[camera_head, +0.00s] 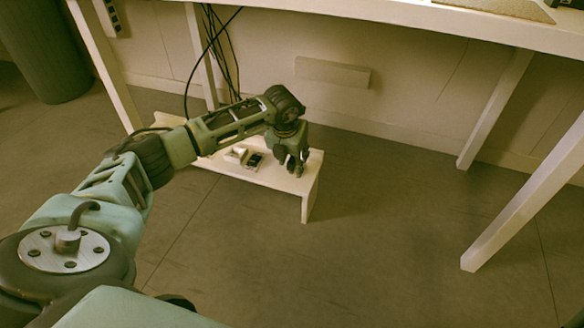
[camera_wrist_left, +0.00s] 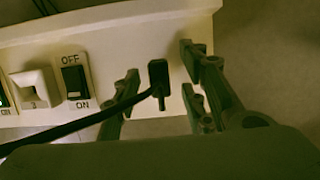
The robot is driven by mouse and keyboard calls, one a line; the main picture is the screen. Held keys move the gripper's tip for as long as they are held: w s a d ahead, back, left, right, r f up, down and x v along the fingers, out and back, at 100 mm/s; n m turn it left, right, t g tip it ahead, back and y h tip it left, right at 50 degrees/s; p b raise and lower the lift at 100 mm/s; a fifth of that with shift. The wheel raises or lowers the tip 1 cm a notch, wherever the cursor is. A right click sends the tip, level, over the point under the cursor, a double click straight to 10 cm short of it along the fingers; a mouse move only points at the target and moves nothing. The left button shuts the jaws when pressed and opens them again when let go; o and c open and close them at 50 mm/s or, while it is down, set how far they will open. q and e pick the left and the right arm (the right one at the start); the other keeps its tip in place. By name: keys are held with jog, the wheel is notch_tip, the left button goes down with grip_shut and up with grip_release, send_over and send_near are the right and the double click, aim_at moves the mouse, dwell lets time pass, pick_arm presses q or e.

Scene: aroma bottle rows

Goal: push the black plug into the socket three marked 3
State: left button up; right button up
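The black plug (camera_wrist_left: 158,78) lies on the white low stand near its end. Its metal prong faces the lower edge of the left wrist view, and its black cable runs off to the lower left. My left gripper (camera_head: 291,166) is over the stand's right end. In the left wrist view its fingers (camera_wrist_left: 161,82) are spread on both sides of the plug, with gaps visible. The white socket marked 3 (camera_wrist_left: 36,88) is left of the plug, beside a black switch (camera_wrist_left: 75,80) labelled OFF and ON. In the head view my gripper hides the plug. My right gripper is out of view.
The low stand (camera_head: 309,193) is under a large white table (camera_head: 400,20) with legs (camera_head: 495,110) at the right. Dark cables (camera_head: 212,55) hang behind my left arm. A dark green bin (camera_head: 40,50) stands at the far left. The floor right of the stand is clear.

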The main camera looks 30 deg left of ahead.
pick_arm(q)
jog(key=shift+c, duration=0.3)
grip_shut()
jog(key=shift+r, duration=0.2)
